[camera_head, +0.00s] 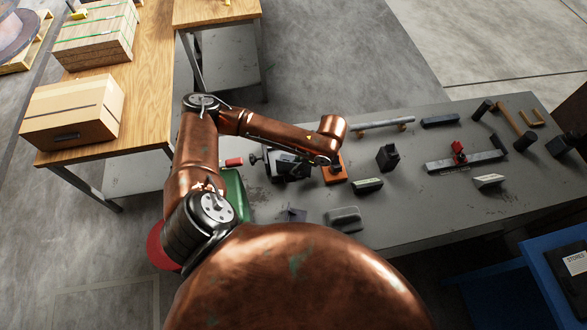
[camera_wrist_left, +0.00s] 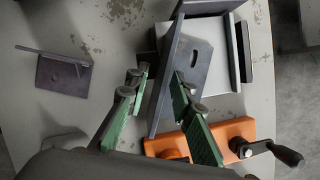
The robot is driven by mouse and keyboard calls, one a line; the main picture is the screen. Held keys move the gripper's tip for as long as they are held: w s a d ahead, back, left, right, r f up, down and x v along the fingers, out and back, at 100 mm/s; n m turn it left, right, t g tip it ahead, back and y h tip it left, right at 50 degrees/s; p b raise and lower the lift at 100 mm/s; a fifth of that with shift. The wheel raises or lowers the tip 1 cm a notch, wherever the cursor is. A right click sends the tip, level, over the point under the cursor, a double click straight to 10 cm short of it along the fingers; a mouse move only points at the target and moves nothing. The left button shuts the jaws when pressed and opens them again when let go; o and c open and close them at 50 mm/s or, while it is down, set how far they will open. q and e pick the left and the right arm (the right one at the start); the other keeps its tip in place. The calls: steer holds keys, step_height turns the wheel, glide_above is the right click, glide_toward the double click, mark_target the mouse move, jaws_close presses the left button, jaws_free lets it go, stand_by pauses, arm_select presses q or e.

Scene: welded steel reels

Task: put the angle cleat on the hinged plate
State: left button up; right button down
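My left gripper (camera_wrist_left: 158,88) has its two green-padded fingers apart, on either side of the thin upright flange of a dark slotted angle piece (camera_wrist_left: 197,60), which I take for the angle cleat. A gap shows between the left finger and the flange; contact on the right is unclear. Another dark plate with a hole and a raised edge (camera_wrist_left: 65,75) lies apart at the left; in the head view it is the small dark piece (camera_head: 293,214). I cannot tell surely which thing is the hinged plate. The arm partly hides the left gripper in the head view. My right gripper is not in view.
An orange block with a black handle (camera_wrist_left: 240,130) stands close beside the right finger. It also shows in the head view (camera_head: 335,172), beside a grey vise-like device (camera_head: 288,168). A grey block (camera_head: 345,218) and several bars occupy the bench (camera_head: 420,215).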

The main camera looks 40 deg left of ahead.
arm_select(q)
steer(key=v, duration=0.8)
steer(key=shift+d+r, duration=0.2)
steer(key=shift+r, duration=0.2)
steer(key=shift+w, duration=0.1)
